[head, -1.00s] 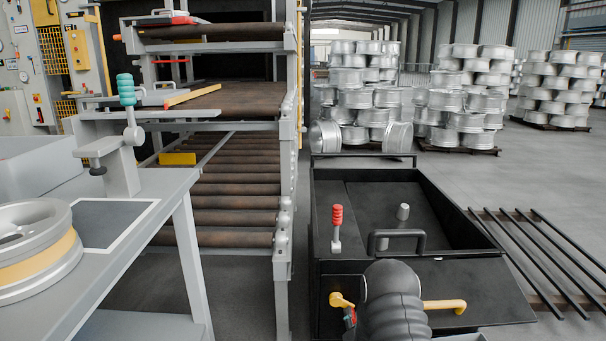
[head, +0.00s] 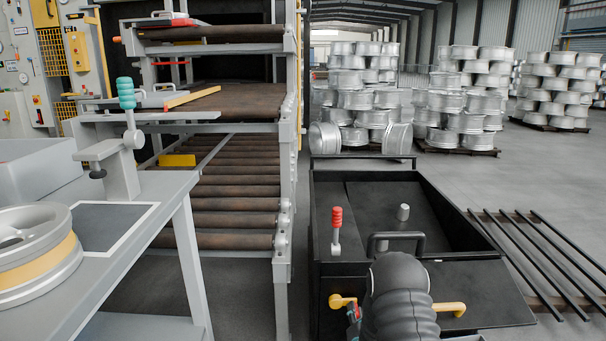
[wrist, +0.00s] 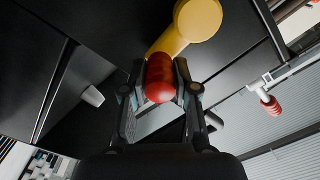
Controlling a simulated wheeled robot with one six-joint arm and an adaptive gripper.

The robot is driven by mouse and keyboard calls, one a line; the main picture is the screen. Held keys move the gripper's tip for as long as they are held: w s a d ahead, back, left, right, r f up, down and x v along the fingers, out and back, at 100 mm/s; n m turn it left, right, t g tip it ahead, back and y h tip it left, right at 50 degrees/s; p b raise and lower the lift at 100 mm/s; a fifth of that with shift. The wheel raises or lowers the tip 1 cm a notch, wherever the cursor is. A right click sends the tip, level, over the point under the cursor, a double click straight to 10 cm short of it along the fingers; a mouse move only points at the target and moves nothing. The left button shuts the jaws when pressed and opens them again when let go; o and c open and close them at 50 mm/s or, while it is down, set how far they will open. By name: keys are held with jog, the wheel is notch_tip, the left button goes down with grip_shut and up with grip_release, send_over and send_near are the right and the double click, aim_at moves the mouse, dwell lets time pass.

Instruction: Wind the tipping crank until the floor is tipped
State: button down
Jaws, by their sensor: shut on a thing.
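A yellow crank arm (wrist: 178,32) with a round yellow end and a red grip (wrist: 160,78) shows in the wrist view. My gripper (wrist: 160,88) is shut on the red grip, one finger on each side. In the head view my dark arm covers the gripper and the red grip. Yellow parts show left (head: 341,300) and right (head: 450,308) of my arm, at the front of a black open-topped box (head: 455,285). I cannot tell which of them belongs to the held crank. The box floor (head: 380,212) looks about level.
A red-handled lever (head: 337,228) and a black loop handle (head: 396,238) stand on the box. A roller rack (head: 225,220) and a grey table (head: 110,235) with a teal-handled lever (head: 126,92) are left. Black bars (head: 530,260) lie right. Stacked wheels (head: 460,110) stand behind.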

jog(key=shift+a+r, duration=0.35)
jog(key=shift+r, duration=0.5)
jog(key=shift+a+r, duration=0.35)
jog(key=shift+r, duration=0.45)
jog(key=shift+a, duration=0.1)
jog(key=shift+a+r+b, duration=0.2)
jog(key=shift+a+r, duration=0.25)
jog(key=shift+a, duration=0.25)
jog(key=shift+a+r+b, duration=0.15)
jog(key=shift+a+r, duration=0.25)
jog(key=shift+a, duration=0.3)
jog(key=shift+d, duration=0.1)
jog(key=shift+f, duration=0.1)
jog(key=shift+a+f+b, duration=0.15)
jog(key=shift+a+b, duration=0.35)
jog(key=shift+b, duration=0.1)
jog(key=shift+s+a+b, duration=0.1)
jog(key=shift+a+b, duration=0.45)
jog(key=shift+a, duration=0.55)
